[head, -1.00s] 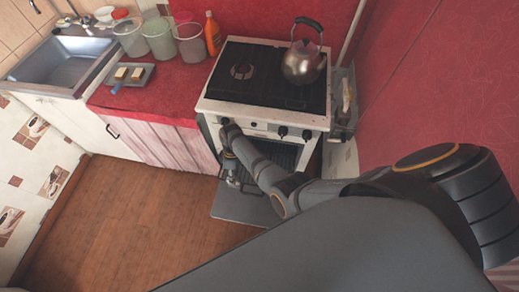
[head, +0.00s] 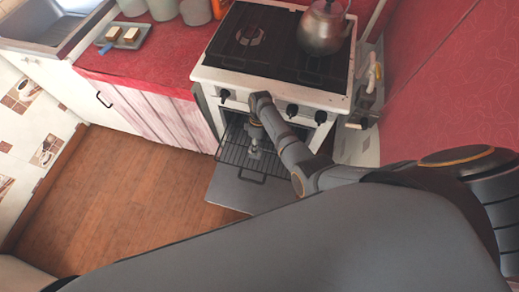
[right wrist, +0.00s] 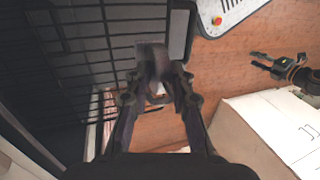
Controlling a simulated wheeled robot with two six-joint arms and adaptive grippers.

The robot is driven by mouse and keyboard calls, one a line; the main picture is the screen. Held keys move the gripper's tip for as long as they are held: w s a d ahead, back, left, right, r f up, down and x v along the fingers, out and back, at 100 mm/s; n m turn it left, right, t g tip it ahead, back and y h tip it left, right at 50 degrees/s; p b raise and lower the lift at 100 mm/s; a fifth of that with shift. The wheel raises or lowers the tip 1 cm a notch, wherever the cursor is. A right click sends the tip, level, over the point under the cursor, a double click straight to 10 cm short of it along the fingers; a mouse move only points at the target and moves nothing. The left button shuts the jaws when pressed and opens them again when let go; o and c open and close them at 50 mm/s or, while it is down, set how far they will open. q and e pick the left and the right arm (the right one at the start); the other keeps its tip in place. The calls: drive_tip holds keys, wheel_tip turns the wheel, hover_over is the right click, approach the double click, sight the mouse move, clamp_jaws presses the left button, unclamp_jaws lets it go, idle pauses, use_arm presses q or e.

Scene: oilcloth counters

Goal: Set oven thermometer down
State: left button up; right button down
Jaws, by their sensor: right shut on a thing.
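My right gripper (head: 253,153) reaches down at the open oven, over the wire rack (head: 236,155). In the right wrist view its fingers (right wrist: 154,80) are shut on a small dark, blurred thing, which I take to be the oven thermometer (right wrist: 152,60). Its face cannot be read. The rack's dark bars (right wrist: 75,45) show behind and left of it; I cannot tell whether the thermometer touches them. In the head view the thermometer is too small to make out. My left gripper (right wrist: 258,61) shows at the right of the wrist view, open and empty, over the floor.
The lowered oven door (head: 240,190) lies below the rack. The stove (head: 270,60) carries a kettle (head: 324,28). A red counter (head: 150,65) with a tray (head: 122,38) stands at left. A white box-like surface (right wrist: 265,130) is right in the wrist view. The wooden floor (head: 130,190) is clear.

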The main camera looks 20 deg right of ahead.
drive_tip(key=shift+d+f+b, duration=0.25)
drive_tip(key=shift+f+b, duration=0.25)
drive_tip(key=shift+b, duration=0.1)
drive_tip(key=shift+d+f+b, duration=0.2)
drive_tip(key=shift+f+b, duration=0.3)
drive_tip(key=shift+b, duration=0.05)
drive_tip(key=shift+w+f+b, duration=0.2)
drive_tip(key=shift+f+b, duration=0.95)
drive_tip(key=shift+f, duration=0.1)
drive_tip(key=shift+a+r, duration=0.1)
drive_tip(key=shift+r, duration=0.2)
drive_tip(key=shift+s+f, duration=0.1)
drive_tip(key=shift+f, duration=0.55)
use_arm(q)
drive_tip(key=f, duration=0.4)
drive_tip(key=shift+w+d+f, duration=0.15)
drive_tip(key=shift+w+f, duration=0.05)
drive_tip(key=shift+f, duration=0.2)
use_arm(e)
drive_tip(key=c, duration=1.2)
unclamp_jaws()
drive_tip(key=shift+o, duration=0.2)
